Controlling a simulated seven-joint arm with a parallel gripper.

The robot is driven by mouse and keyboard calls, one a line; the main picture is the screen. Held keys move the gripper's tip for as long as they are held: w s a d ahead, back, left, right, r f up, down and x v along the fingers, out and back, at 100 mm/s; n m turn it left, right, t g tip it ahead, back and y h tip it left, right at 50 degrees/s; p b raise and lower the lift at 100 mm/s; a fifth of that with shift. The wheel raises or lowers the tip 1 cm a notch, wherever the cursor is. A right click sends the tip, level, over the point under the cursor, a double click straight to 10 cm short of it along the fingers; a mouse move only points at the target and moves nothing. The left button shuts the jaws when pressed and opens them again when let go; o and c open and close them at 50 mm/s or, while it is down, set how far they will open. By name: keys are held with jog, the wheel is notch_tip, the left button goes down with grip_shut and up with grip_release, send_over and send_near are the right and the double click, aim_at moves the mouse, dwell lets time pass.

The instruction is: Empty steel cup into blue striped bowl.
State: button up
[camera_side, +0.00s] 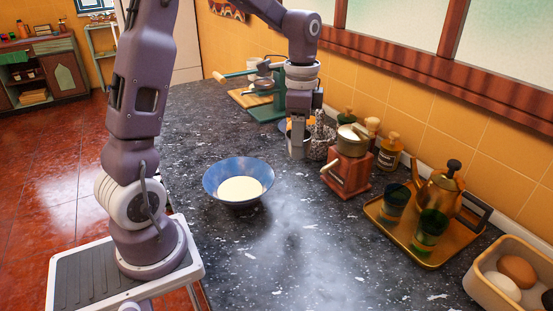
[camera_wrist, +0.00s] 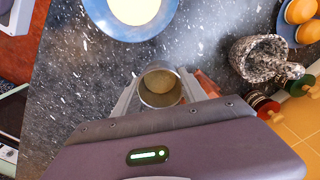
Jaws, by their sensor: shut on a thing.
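The steel cup (camera_wrist: 148,96) sits between my fingers in the wrist view, and its open mouth faces the camera. A brownish, rounded content shows inside it.
A speckled mortar (camera_side: 320,148) and a wooden grinder (camera_side: 352,172) stand close right of my gripper. Further right are a tray (camera_side: 425,255) with a brass teapot and glasses, and an egg box (camera_side: 482,283). The dark counter (camera_side: 285,255) is clear in front of the bowl.

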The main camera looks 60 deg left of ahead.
jog(key=s+a+f+n, duration=0.1)
jog(key=s+a+n, duration=0.1)
jog(key=a+n, duration=0.1)
jog(key=s+a+f+n, duration=0.1)
jog(key=a+n, duration=0.3)
jog(key=n, duration=0.1)
jog(key=s+a+n, duration=0.2)
jog(key=a+n, duration=0.1)
jog(key=shift+s+a+f+n, duration=0.2)
jog(key=shift+s+f+n, duration=0.15)
jog(key=shift+f+n, duration=0.05)
jog(key=s+a+f+n, duration=0.2)
jog(key=s+a+n, duration=0.4)
jog(key=n, duration=0.3)
jog(key=shift+s, duration=0.2)
